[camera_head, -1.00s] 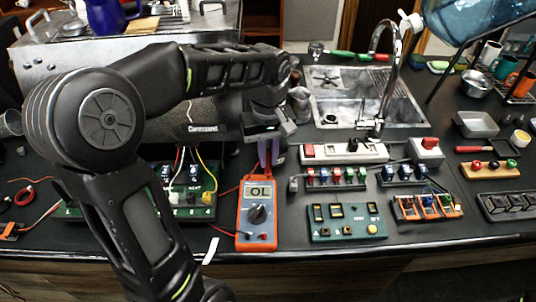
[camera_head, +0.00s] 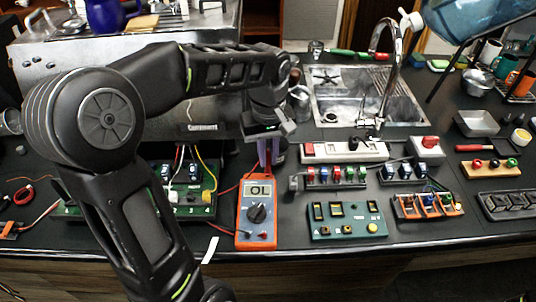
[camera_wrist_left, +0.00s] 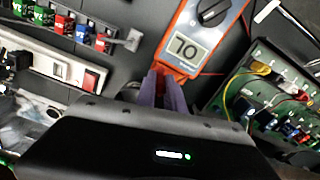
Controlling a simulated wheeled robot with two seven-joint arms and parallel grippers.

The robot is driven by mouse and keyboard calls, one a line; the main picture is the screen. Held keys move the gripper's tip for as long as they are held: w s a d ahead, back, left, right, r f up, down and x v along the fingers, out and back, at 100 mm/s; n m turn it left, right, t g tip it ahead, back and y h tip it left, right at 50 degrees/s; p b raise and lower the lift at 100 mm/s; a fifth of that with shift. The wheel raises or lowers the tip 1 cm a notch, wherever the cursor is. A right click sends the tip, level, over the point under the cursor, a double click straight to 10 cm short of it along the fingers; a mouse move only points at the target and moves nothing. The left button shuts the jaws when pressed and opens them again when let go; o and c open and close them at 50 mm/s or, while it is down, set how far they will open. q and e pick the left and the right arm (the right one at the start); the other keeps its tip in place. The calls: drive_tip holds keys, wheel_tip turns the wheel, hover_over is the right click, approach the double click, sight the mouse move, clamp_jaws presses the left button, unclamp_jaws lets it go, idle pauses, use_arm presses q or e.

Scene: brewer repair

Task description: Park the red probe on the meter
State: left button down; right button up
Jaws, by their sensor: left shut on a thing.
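The meter (camera_head: 257,213) is orange with a grey face, a round dial and a display reading OL, and lies on the dark counter. It also shows in the left wrist view (camera_wrist_left: 200,42), upside down. My left gripper (camera_head: 265,162) points down at the meter's far end, with its purple fingers close together. In the left wrist view the fingers (camera_wrist_left: 162,90) are shut on a small red piece, which seems to be the red probe (camera_wrist_left: 158,76). Most of the probe is hidden by the fingers. Whether it touches the meter I cannot tell. My right gripper is out of view.
A green circuit board (camera_head: 188,208) with wires stands left of the meter, partly behind my arm. A green panel (camera_head: 346,217) and a power strip (camera_head: 345,151) are to the right. The sink (camera_head: 365,98) is behind. Red wires run beside the meter.

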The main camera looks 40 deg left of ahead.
use_arm(q)
drive_tip(key=shift+f+b, duration=0.55)
drive_tip(key=shift+f, duration=0.1)
idle(1.2)
drive_tip(key=c, duration=1.3)
unclamp_jaws()
drive_tip(key=shift+c, duration=0.2)
drive_tip(key=shift+r+b, duration=0.3)
drive_tip(key=shift+r, duration=3.65)
